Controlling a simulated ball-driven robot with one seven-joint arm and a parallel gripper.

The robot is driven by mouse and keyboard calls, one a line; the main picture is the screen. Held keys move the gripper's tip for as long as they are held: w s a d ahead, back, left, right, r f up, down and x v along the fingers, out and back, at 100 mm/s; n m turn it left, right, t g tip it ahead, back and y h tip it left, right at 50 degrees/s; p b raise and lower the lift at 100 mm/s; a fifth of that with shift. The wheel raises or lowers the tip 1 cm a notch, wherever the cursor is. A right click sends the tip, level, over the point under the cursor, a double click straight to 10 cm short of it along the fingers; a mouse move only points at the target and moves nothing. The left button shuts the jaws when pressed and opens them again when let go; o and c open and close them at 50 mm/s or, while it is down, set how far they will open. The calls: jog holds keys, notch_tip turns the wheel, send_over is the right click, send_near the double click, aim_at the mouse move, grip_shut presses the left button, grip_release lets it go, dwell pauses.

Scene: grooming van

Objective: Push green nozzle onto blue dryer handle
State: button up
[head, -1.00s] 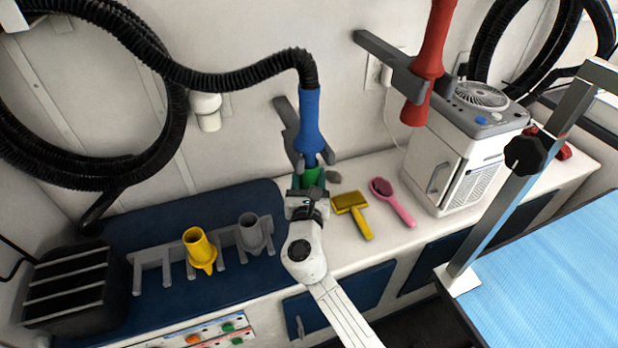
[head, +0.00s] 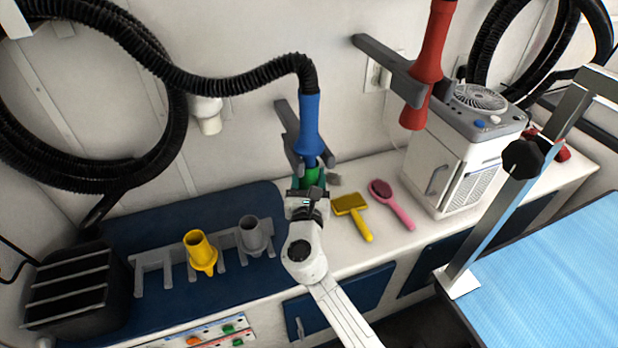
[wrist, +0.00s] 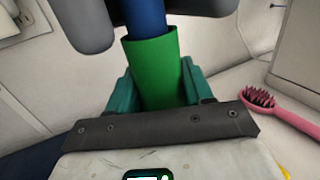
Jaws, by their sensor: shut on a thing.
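The blue dryer handle (head: 309,122) hangs upright in a grey wall holder (head: 289,130), its hose leading off from its top. The green nozzle (head: 311,177) is just under the handle's lower end. In the wrist view the nozzle (wrist: 153,65) stands upright between the teal fingers of my gripper (wrist: 153,90), which is shut on it. The lower end of the blue handle (wrist: 146,18) meets the nozzle's open top and appears to sit inside its rim. How deep it sits is hidden. My gripper in the head view (head: 309,192) covers the nozzle's lower part.
A yellow nozzle (head: 201,252) and a grey nozzle (head: 250,236) stand in a rack at left. A yellow brush (head: 351,205) and a pink brush (head: 392,205) lie on the counter to the right. A red dryer handle (head: 431,50) hangs above a white machine (head: 449,160).

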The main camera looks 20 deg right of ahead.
jog(key=shift+r+p, duration=0.3)
jog(key=shift+r, duration=0.1)
dwell(0.3)
jog(key=o, duration=1.3)
jog(key=shift+o, duration=0.2)
